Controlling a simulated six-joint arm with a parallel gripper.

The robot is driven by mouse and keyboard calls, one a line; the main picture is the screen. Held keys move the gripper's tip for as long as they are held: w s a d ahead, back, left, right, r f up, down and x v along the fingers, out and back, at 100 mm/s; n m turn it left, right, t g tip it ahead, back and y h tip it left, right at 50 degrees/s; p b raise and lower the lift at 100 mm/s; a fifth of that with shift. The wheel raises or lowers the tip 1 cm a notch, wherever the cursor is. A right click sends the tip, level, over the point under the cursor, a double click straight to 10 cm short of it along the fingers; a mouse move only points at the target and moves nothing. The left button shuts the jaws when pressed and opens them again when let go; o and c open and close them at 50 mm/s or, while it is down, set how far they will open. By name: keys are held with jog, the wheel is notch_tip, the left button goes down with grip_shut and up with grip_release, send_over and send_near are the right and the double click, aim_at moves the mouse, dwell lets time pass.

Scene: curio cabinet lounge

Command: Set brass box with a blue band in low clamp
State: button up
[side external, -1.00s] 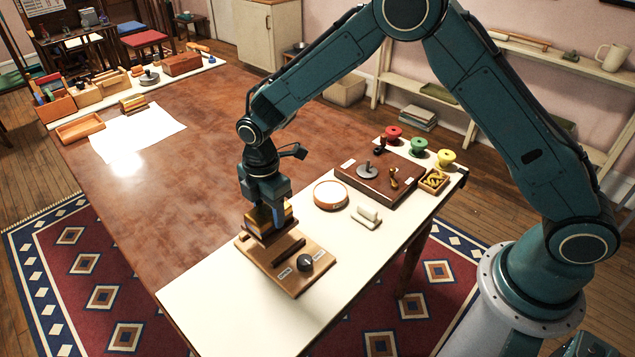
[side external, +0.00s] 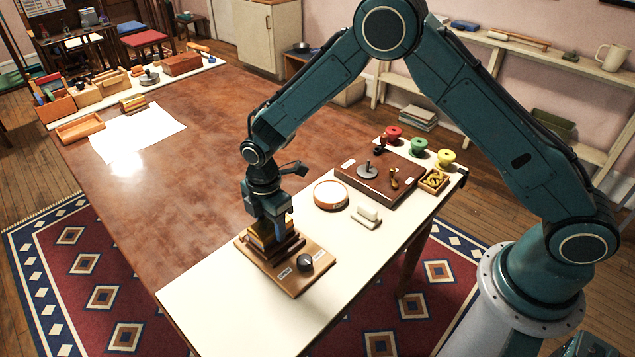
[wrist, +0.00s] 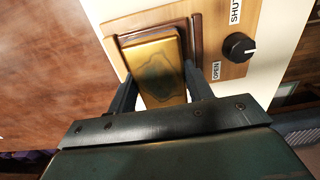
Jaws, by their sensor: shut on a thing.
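The brass box (side external: 257,235) is in my gripper (side external: 268,226), which points down over the low clamp (side external: 312,274). In the wrist view the golden top of the box (wrist: 158,60) lies between my two dark fingers, which are shut on its sides. The box sits between the clamp's dark brown jaws (wrist: 197,36), roughly lined up with them. I cannot tell whether it rests on the clamp's bottom. The blue band is not clear in these views. The clamp's black knob (wrist: 240,46) is beside the OPEN and SHUT labels; its setting is unclear.
A round wood-rimmed dish (side external: 330,195) and a small white block (side external: 366,215) stand right of the clamp. Behind them is a dark board (side external: 375,187) with fittings, near red, green and yellow spools. The brown tabletop (side external: 190,210) left of the clamp is clear.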

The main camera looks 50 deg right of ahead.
aim_at(268, 222)
jog(key=shift+f, duration=0.35)
dwell(0.7)
jog(key=shift+w, duration=0.35)
dwell(0.7)
jog(key=o, duration=1.4)
jog(key=shift+r, duration=0.1)
notch_tip(268, 222, up, 14)
jog(key=shift+f, duration=0.15)
